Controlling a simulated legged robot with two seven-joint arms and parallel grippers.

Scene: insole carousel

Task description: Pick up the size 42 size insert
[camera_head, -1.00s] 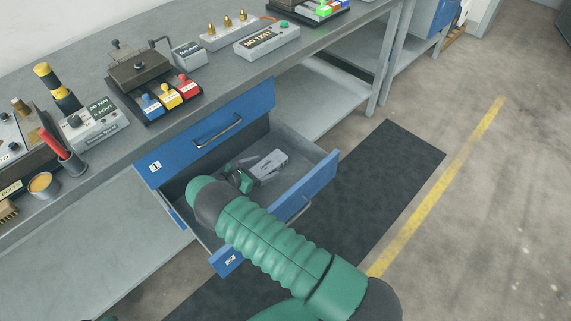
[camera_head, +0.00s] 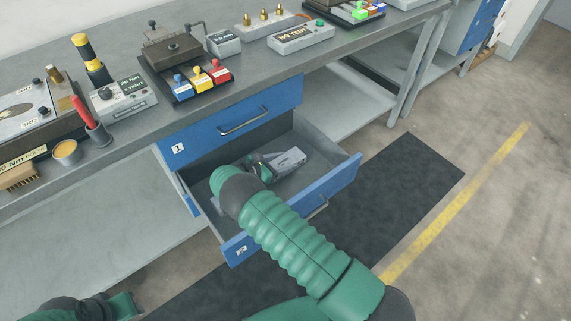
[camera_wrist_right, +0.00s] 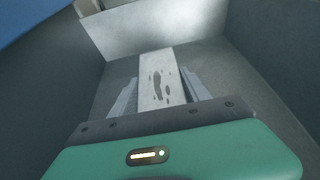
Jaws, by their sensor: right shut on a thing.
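The size insert is a pale plate with dark shoe-sole shapes. In the right wrist view the insert (camera_wrist_right: 158,85) lies between the two fingers of my right gripper (camera_wrist_right: 160,95), inside the open drawer. In the head view the insert (camera_head: 292,158) shows as a light piece by my right gripper (camera_head: 275,165), low in the drawer. The gripper is shut on it. I cannot read a size on the insert. My left arm (camera_head: 95,308) shows at the bottom left edge; its fingertips are not clear.
The open lower drawer (camera_head: 325,183) has blue front and grey walls close around my right gripper. A closed blue drawer (camera_head: 235,120) is above it.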

